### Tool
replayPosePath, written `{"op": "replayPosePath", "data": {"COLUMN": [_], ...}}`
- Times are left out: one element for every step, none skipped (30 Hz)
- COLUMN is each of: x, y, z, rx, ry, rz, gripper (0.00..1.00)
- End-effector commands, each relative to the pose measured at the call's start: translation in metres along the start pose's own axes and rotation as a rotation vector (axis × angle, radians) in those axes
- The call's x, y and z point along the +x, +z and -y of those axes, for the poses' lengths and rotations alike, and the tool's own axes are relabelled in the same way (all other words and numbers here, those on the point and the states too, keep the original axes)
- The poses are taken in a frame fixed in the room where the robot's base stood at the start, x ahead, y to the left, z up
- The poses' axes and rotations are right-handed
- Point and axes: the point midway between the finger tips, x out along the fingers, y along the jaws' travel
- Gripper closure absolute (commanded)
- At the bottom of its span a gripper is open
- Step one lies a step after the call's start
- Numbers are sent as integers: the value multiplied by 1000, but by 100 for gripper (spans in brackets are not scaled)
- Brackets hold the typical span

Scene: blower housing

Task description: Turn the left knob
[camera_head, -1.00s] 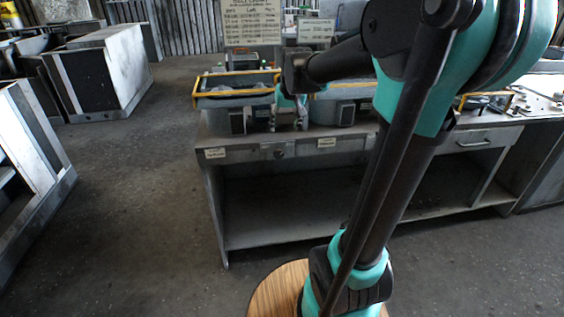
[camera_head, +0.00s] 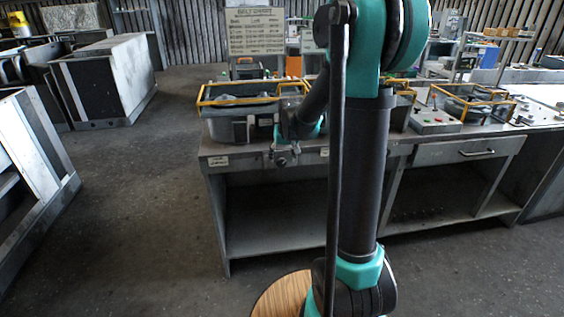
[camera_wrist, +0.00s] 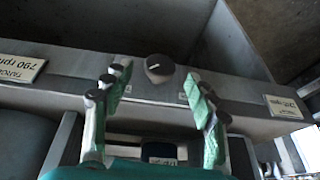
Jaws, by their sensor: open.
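A dark round knob (camera_wrist: 159,67) with a pale pointer line sits on the grey front panel (camera_wrist: 68,72) of the bench, in the wrist view. It is the only knob I can make out. My gripper (camera_wrist: 155,79) is open, with one finger on each side of the knob in the picture; its tips appear just short of the knob, and I see no contact. In the head view my gripper (camera_head: 285,157) is at the bench's front edge and hides the knob.
An upside-down "790 rpm" label (camera_wrist: 20,68) and another label (camera_wrist: 283,106) flank the knob. On the bench stands a housing with a yellow frame (camera_head: 228,101). An open shelf (camera_head: 275,225) lies below. Floor to the left (camera_head: 150,210) is clear.

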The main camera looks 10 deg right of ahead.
Motion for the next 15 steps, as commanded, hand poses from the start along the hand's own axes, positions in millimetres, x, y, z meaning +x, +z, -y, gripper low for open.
{"op": "replayPosePath", "data": {"x": [8,11,16,18,21,24,26,28,30,31,32,33,33,33,33], "y": [0,0,0,0,0,0,0,0,0,0,0,0,0,0,0], "z": [0,0,0,0,0,0,0,0,0,0,0,0,0,0,0], "rx": [0,0,0,0,0,0,0,0,0,0,0,0,0,0,0], "ry": [0,0,0,0,0,0,0,0,0,0,0,0,0,0,0], "rz": [0,0,0,0,0,0,0,0,0,0,0,0,0,0,0], "gripper": [43,43,43,43,43,43,43,43,43,43,43,43,43,43,43]}}
